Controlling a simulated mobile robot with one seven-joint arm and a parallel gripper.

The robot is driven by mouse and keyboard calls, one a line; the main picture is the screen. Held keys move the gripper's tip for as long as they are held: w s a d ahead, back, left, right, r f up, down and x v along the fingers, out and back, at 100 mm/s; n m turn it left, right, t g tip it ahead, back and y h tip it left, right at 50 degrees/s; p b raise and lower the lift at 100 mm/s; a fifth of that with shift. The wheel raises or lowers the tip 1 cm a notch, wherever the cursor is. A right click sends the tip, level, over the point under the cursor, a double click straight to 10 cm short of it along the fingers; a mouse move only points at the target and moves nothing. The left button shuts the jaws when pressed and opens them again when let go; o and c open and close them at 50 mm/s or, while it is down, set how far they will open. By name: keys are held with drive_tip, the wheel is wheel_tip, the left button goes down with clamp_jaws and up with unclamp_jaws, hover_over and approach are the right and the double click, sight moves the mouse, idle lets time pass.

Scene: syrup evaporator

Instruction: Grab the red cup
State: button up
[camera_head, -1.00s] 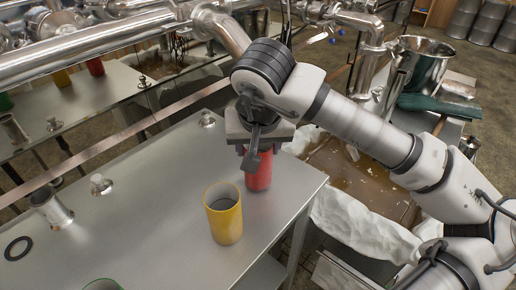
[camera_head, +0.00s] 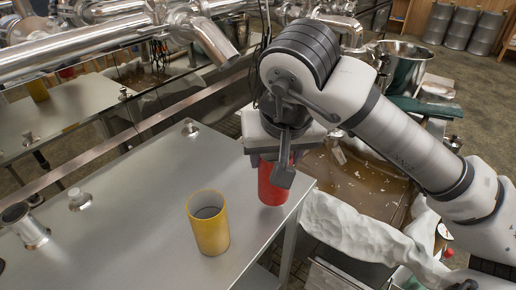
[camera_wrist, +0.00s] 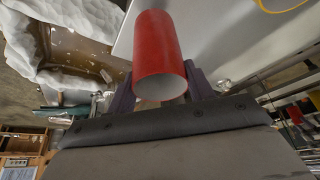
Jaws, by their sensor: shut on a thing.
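The red cup (camera_head: 271,188) is in the head view near the right edge of the steel table (camera_head: 135,195). My gripper (camera_head: 274,160) points down over the cup and is shut on its upper part. The cup is roughly upright; whether its base touches the table is hard to tell. In the wrist view the red cup (camera_wrist: 158,42) sits between my two dark fingers, with its open end toward the palm. My gripper's fingers hide part of the cup in the head view.
A yellow cup (camera_head: 208,222) stands on the table just left of the red cup. Small metal fittings (camera_head: 80,199) stand further left. Right of the table is a pan of brown liquid (camera_head: 355,180) with a whitish crumpled edge (camera_head: 350,225). Steel pipes (camera_head: 75,45) run behind.

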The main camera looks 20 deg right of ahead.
drive_tip(key=s+d+b, duration=0.2)
drive_tip(key=s+d, duration=0.3)
drive_tip(key=s, duration=0.3)
drive_tip(key=shift+s+d, duration=0.35)
drive_tip(key=shift+d, duration=0.05)
